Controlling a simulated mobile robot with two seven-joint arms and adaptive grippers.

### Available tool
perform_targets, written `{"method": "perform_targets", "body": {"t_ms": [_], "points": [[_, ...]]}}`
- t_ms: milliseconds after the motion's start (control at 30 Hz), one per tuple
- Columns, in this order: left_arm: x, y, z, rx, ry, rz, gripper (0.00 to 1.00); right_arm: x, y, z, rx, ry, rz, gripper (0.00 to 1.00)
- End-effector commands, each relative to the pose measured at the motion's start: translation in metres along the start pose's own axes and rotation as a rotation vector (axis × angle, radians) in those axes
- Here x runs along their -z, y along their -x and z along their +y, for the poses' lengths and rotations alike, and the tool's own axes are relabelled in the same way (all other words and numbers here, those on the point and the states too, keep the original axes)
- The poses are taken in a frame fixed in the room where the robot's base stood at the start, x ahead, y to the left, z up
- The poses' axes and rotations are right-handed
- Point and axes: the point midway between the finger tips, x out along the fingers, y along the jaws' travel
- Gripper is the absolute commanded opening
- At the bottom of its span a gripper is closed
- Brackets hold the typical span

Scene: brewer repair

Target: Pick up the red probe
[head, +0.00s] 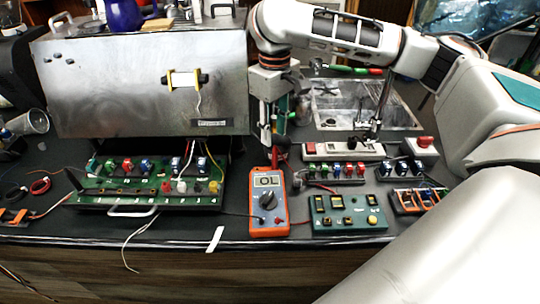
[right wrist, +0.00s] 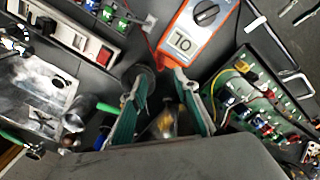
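My right gripper (head: 272,140) points down just behind the orange multimeter (head: 268,203). In the right wrist view its two green-padded fingers (right wrist: 160,100) stand apart with a gap between them. A small red piece (head: 280,139), likely the red probe, shows beside the fingertips in the head view; its lower part looks dark. In the right wrist view a dark round piece (right wrist: 143,76) lies just beyond the finger ends, and a thin red lead (right wrist: 150,46) runs near it. I cannot tell whether a finger touches the probe. My left gripper is out of view.
A green circuit board (head: 150,190) lies left of the multimeter before a metal brewer housing (head: 140,85). A green module (head: 348,213), a power strip (head: 343,151) and component racks (head: 335,171) crowd the right.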

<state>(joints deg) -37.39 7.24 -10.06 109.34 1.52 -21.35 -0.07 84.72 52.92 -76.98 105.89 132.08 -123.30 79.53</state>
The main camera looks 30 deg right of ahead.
Motion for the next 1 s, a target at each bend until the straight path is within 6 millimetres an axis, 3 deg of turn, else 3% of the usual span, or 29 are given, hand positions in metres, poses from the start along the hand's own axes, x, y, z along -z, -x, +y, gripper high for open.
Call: {"method": "perform_targets", "body": {"t_ms": [567, 900, 1000], "points": [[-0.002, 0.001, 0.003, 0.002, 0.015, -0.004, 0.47, -0.006, -0.061, -0.002, 0.001, 0.0, -0.002, 0.3], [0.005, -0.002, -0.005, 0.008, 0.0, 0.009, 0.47, -0.005, -0.066, -0.002, 0.0, 0.0, 0.002, 0.3], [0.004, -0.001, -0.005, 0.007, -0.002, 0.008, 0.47, -0.005, -0.066, -0.002, 0.0, 0.0, 0.002, 0.04]]}}
